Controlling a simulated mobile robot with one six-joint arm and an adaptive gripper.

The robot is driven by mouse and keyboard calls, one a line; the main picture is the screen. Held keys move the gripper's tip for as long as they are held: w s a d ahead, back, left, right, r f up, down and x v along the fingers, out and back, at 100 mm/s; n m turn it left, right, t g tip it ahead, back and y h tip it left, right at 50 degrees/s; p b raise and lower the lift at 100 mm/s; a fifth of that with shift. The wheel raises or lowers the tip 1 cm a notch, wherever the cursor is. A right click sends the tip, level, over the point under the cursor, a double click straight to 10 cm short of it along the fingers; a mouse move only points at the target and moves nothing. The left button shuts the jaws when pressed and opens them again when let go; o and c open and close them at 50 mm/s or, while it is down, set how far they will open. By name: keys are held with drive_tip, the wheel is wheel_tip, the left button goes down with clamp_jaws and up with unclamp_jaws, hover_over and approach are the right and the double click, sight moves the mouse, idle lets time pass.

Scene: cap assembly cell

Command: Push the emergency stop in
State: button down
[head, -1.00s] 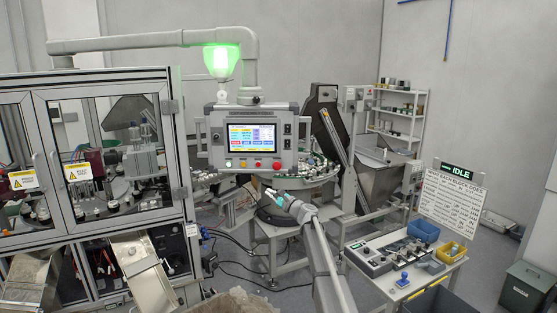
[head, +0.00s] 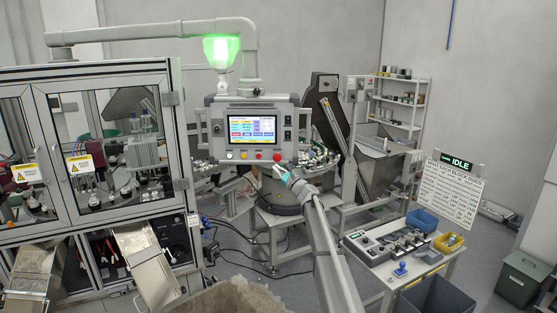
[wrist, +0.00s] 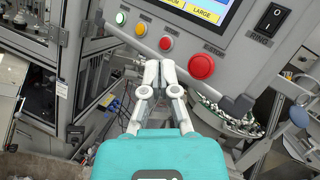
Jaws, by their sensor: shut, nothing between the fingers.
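The emergency stop is the large red mushroom button (wrist: 202,66) at the right end of the button row on the control panel (head: 219,120). It also shows in the head view (head: 278,156), at the lower right of the panel face. My gripper (wrist: 160,65) is shut and empty, with its fingertips just left of the red button and apart from it in the picture. In the head view my gripper (head: 281,170) is just below the button. I cannot tell the gap in depth.
A grey rail runs across the panel front below the buttons. A RING switch (wrist: 270,18) is at the right. A glass-doored machine (head: 105,150) stands left.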

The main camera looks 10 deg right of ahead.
sight(274, 158)
drive_tip(key=w+d, duration=0.1)
drive_tip(key=w, duration=0.7)
drive_tip(key=shift+d, duration=0.15)
drive_tip(key=shift+w+d, duration=0.1)
drive_tip(key=shift+w, duration=0.7)
idle(2.7)
drive_tip(key=shift+s, duration=0.9)
drive_tip(key=shift+s+a, duration=0.2)
drive_tip(key=shift+s, duration=0.65)
drive_tip(key=shift+s+a, duration=0.15)
drive_tip(key=shift+s, duration=0.65)
drive_tip(key=shift+s+a, duration=0.2)
drive_tip(key=shift+s, duration=0.65)
